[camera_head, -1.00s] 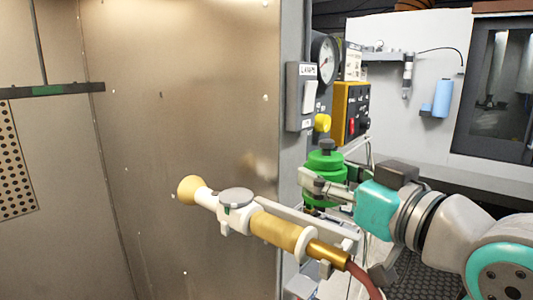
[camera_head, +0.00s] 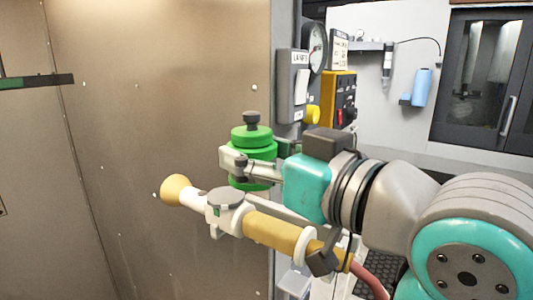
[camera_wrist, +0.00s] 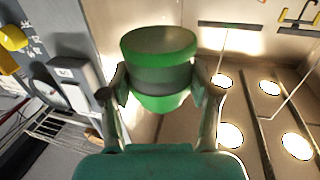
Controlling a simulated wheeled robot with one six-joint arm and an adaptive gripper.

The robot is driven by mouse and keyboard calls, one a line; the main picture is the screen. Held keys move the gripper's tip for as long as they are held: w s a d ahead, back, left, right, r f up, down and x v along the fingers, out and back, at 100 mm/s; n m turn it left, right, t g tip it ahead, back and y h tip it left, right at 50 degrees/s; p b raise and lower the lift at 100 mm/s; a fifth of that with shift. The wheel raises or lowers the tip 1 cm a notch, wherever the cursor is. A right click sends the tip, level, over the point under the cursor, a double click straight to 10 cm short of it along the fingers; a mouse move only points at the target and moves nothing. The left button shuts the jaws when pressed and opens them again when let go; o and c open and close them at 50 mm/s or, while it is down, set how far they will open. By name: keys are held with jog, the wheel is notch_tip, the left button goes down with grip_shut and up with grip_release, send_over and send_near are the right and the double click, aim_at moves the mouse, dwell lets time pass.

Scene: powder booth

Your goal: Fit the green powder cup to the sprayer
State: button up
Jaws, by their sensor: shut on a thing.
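The green powder cup (camera_head: 253,150) is upright with a dark knob on top. My gripper (camera_head: 238,166) is shut on it, one finger on each side, and in the wrist view the cup (camera_wrist: 158,70) sits between the fingers. On top of the sprayer is a round grey mount (camera_head: 227,197), just left of and below the cup. The cup's lower end is partly hidden behind my gripper, and I see a gap between cup and mount.
The metal booth wall (camera_head: 160,110) stands behind the sprayer. A lamp switch box (camera_head: 292,88), a gauge (camera_head: 317,50) and a yellow control box (camera_head: 340,98) are on the post to the right. A red hose (camera_head: 370,280) leaves the sprayer's right end.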

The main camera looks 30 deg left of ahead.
jog(key=shift+f+x, duration=0.2)
jog(key=shift+x, duration=1.05)
jog(key=shift+f+x, duration=0.2)
jog(key=shift+x, duration=1)
jog(key=shift+f+x, duration=0.25)
jog(key=shift+x, duration=1)
jog(key=shift+s+f, duration=0.15)
jog(key=shift+f, duration=1.2)
jog(key=shift+d+f, duration=0.25)
jog(key=shift+d, duration=0.1)
